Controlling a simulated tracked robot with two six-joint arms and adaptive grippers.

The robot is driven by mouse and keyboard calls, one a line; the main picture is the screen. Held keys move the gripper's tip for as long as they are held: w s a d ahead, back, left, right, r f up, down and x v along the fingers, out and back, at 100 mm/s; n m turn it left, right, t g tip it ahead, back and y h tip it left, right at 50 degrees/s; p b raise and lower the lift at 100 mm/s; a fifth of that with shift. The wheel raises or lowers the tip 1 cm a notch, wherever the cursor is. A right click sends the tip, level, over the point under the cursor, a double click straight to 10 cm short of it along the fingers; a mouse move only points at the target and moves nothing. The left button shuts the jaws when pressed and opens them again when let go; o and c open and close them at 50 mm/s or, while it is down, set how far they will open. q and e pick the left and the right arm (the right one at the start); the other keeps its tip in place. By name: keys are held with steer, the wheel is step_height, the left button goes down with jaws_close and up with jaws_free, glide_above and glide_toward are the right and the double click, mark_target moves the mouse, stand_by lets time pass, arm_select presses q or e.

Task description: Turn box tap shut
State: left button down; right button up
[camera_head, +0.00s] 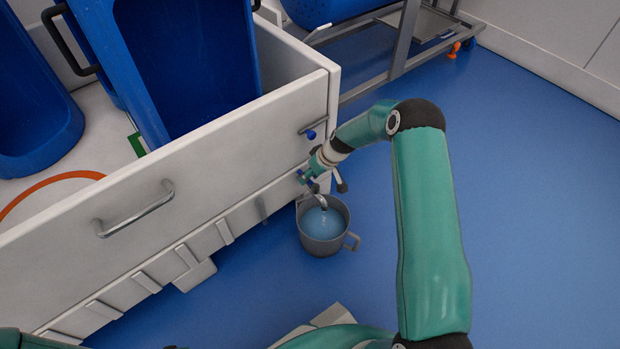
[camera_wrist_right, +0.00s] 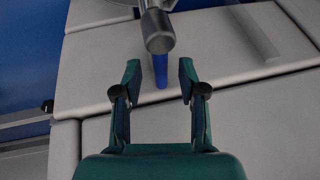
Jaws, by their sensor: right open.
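The box (camera_head: 270,120) is a large white carrier at the left in the head view. Its tap, a curved metal spout (camera_head: 320,201), comes out low near the box's right corner. In the right wrist view the metal tap (camera_wrist_right: 158,32) is at the top, with a blue lever (camera_wrist_right: 161,72) below it. My right gripper (camera_head: 306,178) is at the tap; the wrist view shows its open fingers (camera_wrist_right: 160,82) on either side of the blue lever, with gaps. A grey pot (camera_head: 318,244) with bluish liquid stands under the spout. My left gripper is out of view.
Blue tubs (camera_head: 185,60) stand inside the box. A metal rack (camera_head: 405,40) and an orange item (camera_head: 454,49) are behind. The blue floor at right is clear.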

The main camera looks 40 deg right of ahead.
steer(key=shift+w+f, duration=0.1)
steer(key=shift+f, duration=0.1)
jaws_close()
stand_by(0.4)
